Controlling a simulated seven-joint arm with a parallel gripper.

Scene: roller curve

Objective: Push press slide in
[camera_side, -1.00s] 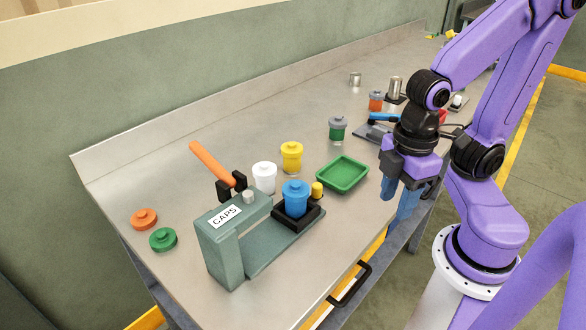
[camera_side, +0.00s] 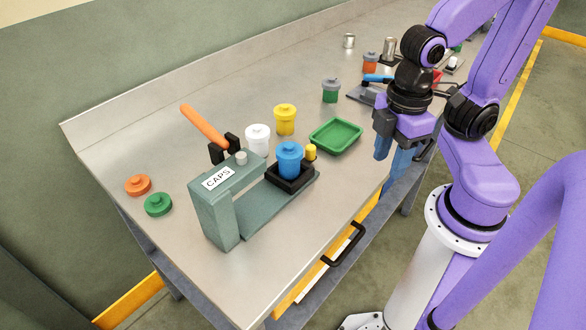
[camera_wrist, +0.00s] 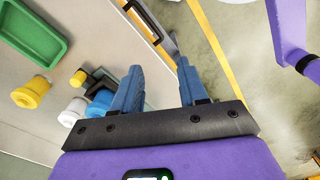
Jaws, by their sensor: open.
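The grey-green press marked CAPS (camera_side: 215,205) stands near the front edge of the bench, with an orange lever (camera_side: 203,127) raised at an angle. Its slide (camera_side: 262,205) extends right from under the head. A black square holder (camera_side: 291,187) at its outer end holds a blue jar with a blue cap (camera_side: 289,160), clear of the head. A yellow knob (camera_side: 311,152) is beside the holder. My gripper (camera_side: 393,152) is open and empty, right of the slide and apart from it. In the wrist view, its blue fingers (camera_wrist: 160,72) are spread; the blue jar (camera_wrist: 97,103) is partly hidden behind one finger.
A white jar (camera_side: 258,139) and a yellow jar (camera_side: 285,120) stand behind the slide. A green tray (camera_side: 335,136) lies between it and my gripper. Orange (camera_side: 137,185) and green (camera_side: 158,204) caps lie at left. A black drawer handle (camera_side: 345,246) juts from the front.

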